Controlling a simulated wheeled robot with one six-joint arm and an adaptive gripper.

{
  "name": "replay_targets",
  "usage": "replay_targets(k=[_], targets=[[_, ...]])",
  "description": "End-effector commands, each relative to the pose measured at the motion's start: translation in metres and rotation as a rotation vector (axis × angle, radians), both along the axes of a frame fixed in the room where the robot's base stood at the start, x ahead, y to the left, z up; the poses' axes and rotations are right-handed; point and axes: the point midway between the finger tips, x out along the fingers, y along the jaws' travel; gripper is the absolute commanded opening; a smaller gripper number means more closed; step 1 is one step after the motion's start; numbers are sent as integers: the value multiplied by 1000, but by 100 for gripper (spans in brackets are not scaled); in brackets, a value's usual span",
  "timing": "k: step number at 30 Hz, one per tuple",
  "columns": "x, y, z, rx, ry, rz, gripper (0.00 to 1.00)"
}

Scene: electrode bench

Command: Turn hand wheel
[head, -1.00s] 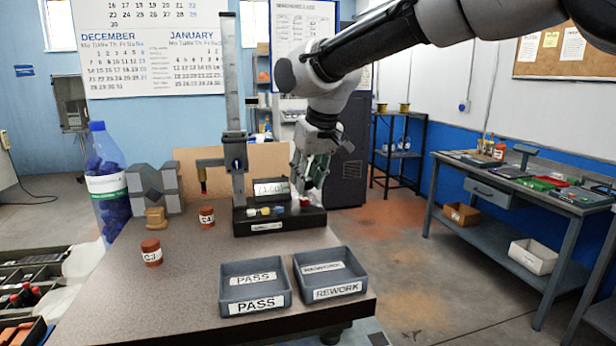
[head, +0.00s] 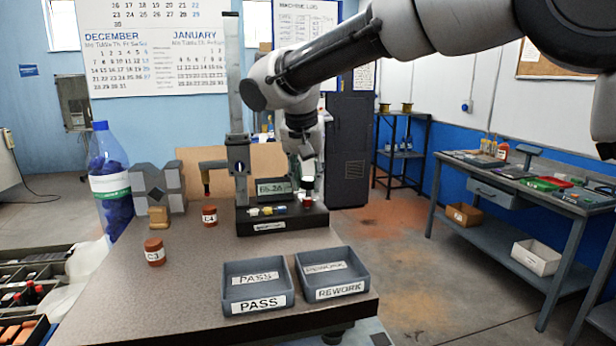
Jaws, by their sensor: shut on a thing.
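My gripper (head: 308,184) hangs pointing down at the right end of the black base of the bench stand. It is shut on a small red-and-white thing (head: 307,202), partly hidden by the fingers. The thing is at or just over the base; I cannot tell if they touch. The stand has a tall grey column (head: 234,90) and a dark carriage (head: 238,152) with an arm reaching left. I cannot make out a hand wheel. A small display (head: 273,187) stands on the base, with coloured pieces (head: 266,211) in front.
Orange pots C4 (head: 209,221) and C3 (head: 155,257) stand on the table left of the stand. The PASS tray (head: 257,303) and REWORK tray (head: 335,293) lie in front, empty. A blue bottle (head: 110,185) is at the left. The table middle is clear.

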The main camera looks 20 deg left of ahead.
Motion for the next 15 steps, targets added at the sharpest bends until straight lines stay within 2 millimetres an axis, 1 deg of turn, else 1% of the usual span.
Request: replay_targets(k=[15], targets=[[0,1,0,1,0,-32,7]])
